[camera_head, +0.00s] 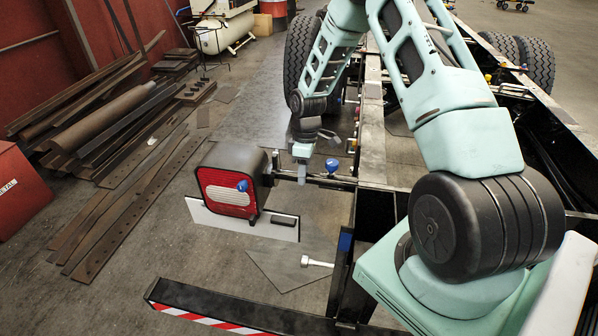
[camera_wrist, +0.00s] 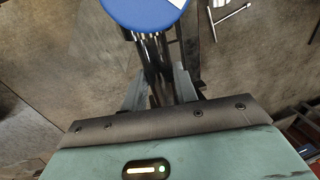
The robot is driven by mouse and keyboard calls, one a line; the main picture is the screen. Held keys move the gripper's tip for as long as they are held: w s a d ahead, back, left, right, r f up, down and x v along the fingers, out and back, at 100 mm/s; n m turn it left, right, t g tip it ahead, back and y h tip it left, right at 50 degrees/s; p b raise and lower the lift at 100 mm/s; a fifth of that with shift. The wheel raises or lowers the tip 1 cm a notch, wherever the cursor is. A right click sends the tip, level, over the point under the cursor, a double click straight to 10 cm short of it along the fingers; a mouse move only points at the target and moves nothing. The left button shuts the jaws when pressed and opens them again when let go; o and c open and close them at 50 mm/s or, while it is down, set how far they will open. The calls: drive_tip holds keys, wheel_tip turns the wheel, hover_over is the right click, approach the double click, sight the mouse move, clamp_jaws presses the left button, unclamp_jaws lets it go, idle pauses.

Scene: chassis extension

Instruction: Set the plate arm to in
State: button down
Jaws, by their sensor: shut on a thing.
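My gripper (camera_head: 303,178) points down beside the bar between the tail light (camera_head: 232,182) and the chassis frame. In the wrist view its fingers (camera_wrist: 160,92) are shut on a dark, shiny rod (camera_wrist: 155,62). A round blue knob (camera_wrist: 145,12) shows just beyond the fingers. A blue knob (camera_head: 332,165) sits right of my gripper in the head view, and another (camera_head: 242,185) is at the light's face. A pale plate (camera_head: 213,216) hangs below the light. The fingers hide the gripped spot, and I cannot tell which part is the plate arm.
A striped bumper bar (camera_head: 235,308) crosses the front. A silver T-shaped tool (camera_head: 317,262) lies on a floor sheet. Steel scrap (camera_head: 110,130) lies at the left, with a red metal bin (camera_head: 18,190). Tyres (camera_head: 300,55) stand behind. Floor between scrap and light is mostly clear.

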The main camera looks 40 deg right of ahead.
drive_tip(key=c, duration=1.1)
unclamp_jaws()
drive_tip(key=shift+s+d, duration=0.25)
drive_tip(key=shift+s, duration=0.05)
drive_tip(key=shift+w, duration=0.1)
drive_tip(key=shift+r, duration=0.2)
wheel_tip(320, 180, up, 17)
drive_tip(key=w+d+b, duration=0.2)
drive_tip(key=b, duration=0.1)
drive_tip(key=shift+d+f, duration=0.15)
drive_tip(key=shift+d, duration=0.15)
